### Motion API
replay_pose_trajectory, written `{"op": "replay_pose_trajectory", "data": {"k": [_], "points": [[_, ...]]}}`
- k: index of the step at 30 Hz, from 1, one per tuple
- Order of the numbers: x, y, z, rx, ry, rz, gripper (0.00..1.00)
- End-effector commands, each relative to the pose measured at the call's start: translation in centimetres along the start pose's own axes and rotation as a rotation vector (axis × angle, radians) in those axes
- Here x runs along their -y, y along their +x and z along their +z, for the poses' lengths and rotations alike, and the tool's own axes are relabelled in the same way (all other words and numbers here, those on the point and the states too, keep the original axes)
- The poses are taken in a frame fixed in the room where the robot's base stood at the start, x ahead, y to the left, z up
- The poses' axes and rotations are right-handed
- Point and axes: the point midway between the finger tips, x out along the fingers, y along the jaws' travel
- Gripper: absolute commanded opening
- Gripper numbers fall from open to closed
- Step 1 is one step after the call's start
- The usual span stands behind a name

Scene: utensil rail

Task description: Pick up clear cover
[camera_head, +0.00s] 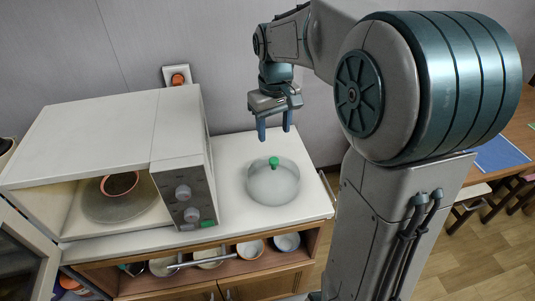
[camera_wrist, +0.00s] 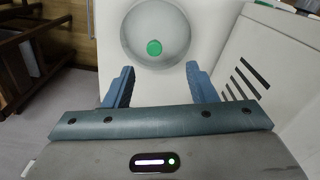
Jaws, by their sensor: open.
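The clear cover (camera_head: 272,184) is a see-through dome with a green knob (camera_head: 274,161) on top. It sits on the white counter to the right of the microwave. In the wrist view the cover (camera_wrist: 139,31) shows at the top, with its green knob (camera_wrist: 154,47) beyond the fingertips and roughly between them in line. My gripper (camera_head: 275,134) is open and empty, pointing down above the counter near the cover. Its two blue fingers also show in the wrist view (camera_wrist: 159,70). Nothing is between them.
A white microwave (camera_head: 100,125) with its door open stands to the left; a bowl (camera_head: 119,184) is inside on the turntable. Several bowls (camera_head: 250,249) sit on the shelf below the counter. A wall socket (camera_head: 177,76) is behind. The counter (camera_head: 234,150) around the cover is clear.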

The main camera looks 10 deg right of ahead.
Motion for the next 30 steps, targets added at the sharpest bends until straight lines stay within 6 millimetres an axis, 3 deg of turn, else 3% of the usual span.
{"op": "replay_pose_trajectory", "data": {"k": [3, 7, 18, 26, 30], "points": [[-0.6, 0.3, -1.4, 0.016, -0.017, -0.012, 0.51], [-0.7, 1.2, -1.8, 0.024, -0.025, -0.017, 0.51], [-0.7, 7.8, -1.6, 0.024, -0.023, -0.017, 0.51], [-0.8, 9.7, -1.6, 0.024, -0.023, -0.016, 0.51], [-1.3, 11.7, -1.6, 0.026, -0.022, -0.018, 0.51]]}}
